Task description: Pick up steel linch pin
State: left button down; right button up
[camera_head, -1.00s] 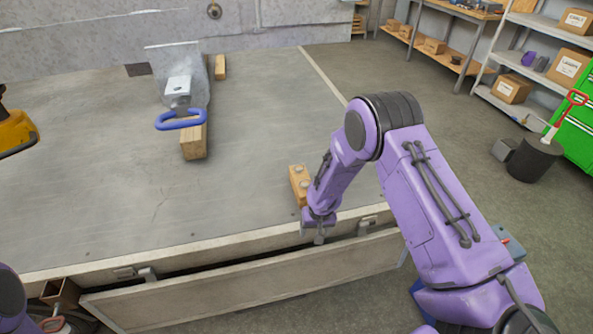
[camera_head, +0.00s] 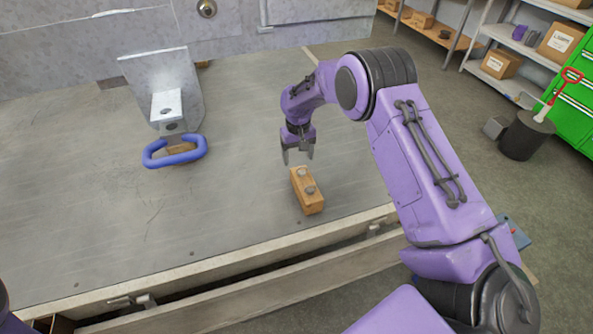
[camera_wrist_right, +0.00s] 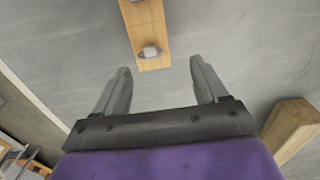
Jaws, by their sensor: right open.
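A small wooden block (camera_head: 306,198) lies on the grey metal bed near its front edge. Two small grey metal pieces stand on the block, a farther one (camera_head: 301,172) and a nearer one (camera_head: 310,189). Either may be the steel linch pin; their shape is too small to tell. My right gripper (camera_head: 298,157) is open and empty, just beyond the block's far end and above the bed. In the right wrist view, the block (camera_wrist_right: 146,25) and one metal piece (camera_wrist_right: 150,52) show just ahead of the open fingers (camera_wrist_right: 160,68). My left gripper is out of view.
A second wooden piece (camera_wrist_right: 292,128) shows right of my fingers. The bed (camera_head: 90,210) is clear around the small block.

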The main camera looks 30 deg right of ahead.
aim_at(302, 171)
jog(key=shift+s+d+f, duration=0.5)
jog(key=shift+s+f, duration=0.2)
jog(key=f, duration=0.2)
jog(key=w+f+p, duration=0.1)
jog(key=f+p, duration=0.1)
jog(key=f, duration=0.1)
jog(key=shift+w+d+f, duration=0.3)
jog(key=shift+w+d, duration=0.05)
jog(key=shift+d, duration=0.05)
jog(key=shift+s, duration=0.15)
jog(key=shift+a, duration=0.1)
jog(key=shift+c, duration=0.6)
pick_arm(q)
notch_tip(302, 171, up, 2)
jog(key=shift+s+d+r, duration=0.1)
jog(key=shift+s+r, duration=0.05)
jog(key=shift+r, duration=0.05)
pick_arm(e)
jog(key=c, duration=1.1)
